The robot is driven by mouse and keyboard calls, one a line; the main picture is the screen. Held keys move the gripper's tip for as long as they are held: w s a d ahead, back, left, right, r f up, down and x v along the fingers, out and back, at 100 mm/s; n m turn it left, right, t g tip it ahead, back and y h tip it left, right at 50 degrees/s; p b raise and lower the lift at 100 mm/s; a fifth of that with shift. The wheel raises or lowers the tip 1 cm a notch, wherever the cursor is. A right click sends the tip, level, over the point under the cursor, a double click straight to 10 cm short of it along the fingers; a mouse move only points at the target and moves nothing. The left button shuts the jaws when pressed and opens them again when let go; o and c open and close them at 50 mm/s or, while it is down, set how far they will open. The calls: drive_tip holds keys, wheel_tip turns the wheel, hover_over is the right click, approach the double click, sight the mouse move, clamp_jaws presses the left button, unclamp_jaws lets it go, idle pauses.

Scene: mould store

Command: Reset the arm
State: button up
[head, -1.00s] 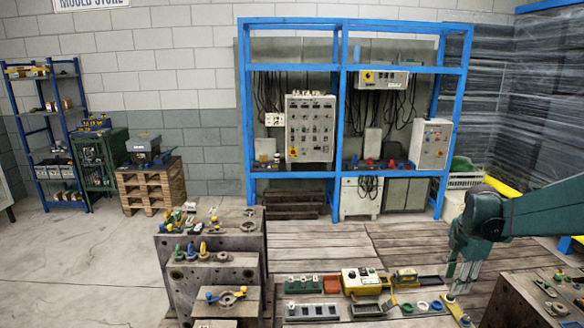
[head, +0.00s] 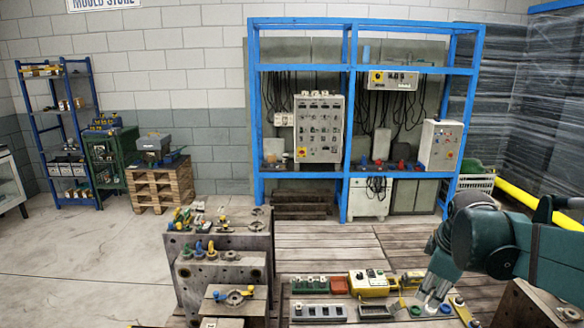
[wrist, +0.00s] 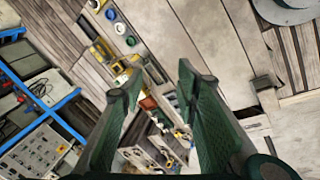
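My gripper (head: 432,298) hangs at the lower right in the head view, at the end of my dark green arm. It is above the right end of a low bench of control boxes. In the wrist view my gripper (wrist: 160,78) shows two dark green fingers spread apart with nothing held between them. Boxes and blocks show beyond and between the fingers, farther away. I cannot tell the exact height of the fingertips over the bench.
A yellow control box (head: 369,284) and coloured rings stand near the gripper. Steel mould blocks (head: 225,267) carry small parts at centre left. A blue rack (head: 347,172) with electrical panels stands behind. A wooden pallet stack (head: 158,187) is farther left. Open floor lies at left.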

drive_tip(key=s+a+f+m+t+y, duration=0.1)
drive_tip(key=s+a+m+t, duration=0.2)
drive_tip(key=s+a+m, duration=0.7)
drive_tip(key=shift+s+a+f, duration=0.2)
drive_tip(key=shift+s+a, duration=2.05)
drive_tip(key=shift+s, duration=0.7)
drive_tip(key=shift+c, duration=0.5)
